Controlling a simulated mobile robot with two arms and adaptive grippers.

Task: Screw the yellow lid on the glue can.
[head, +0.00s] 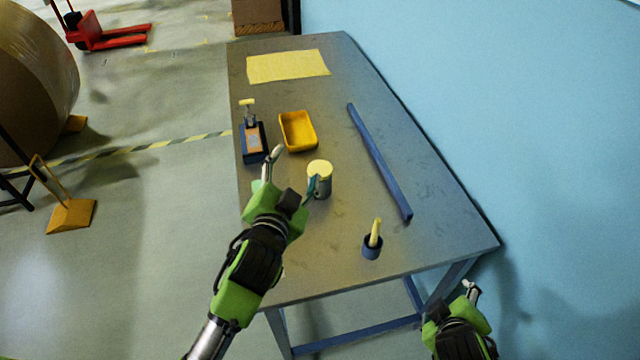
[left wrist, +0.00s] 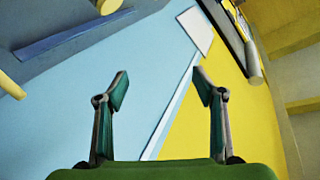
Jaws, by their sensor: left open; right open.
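The glue can (head: 321,189) stands upright on the grey table, a dark grey cylinder. The pale yellow lid (head: 320,167) sits on its top; I cannot tell whether it is threaded on. My left gripper (head: 294,169) is open. One finger is at the can's left side and the other is further left, so the can is not between them. Whether the near finger touches the can is unclear. In the left wrist view the fingers (left wrist: 160,88) are spread with nothing between them. My right gripper (head: 453,303) is open and empty, off the table's front right corner.
A yellow tray (head: 312,141), a blue device (head: 254,143) and a yellow sheet (head: 288,66) lie behind the can. A long blue bar (head: 380,163) lies to the right. A blue pot (head: 372,250) holding a yellow-handled item stands in front. Table between can and bar is clear.

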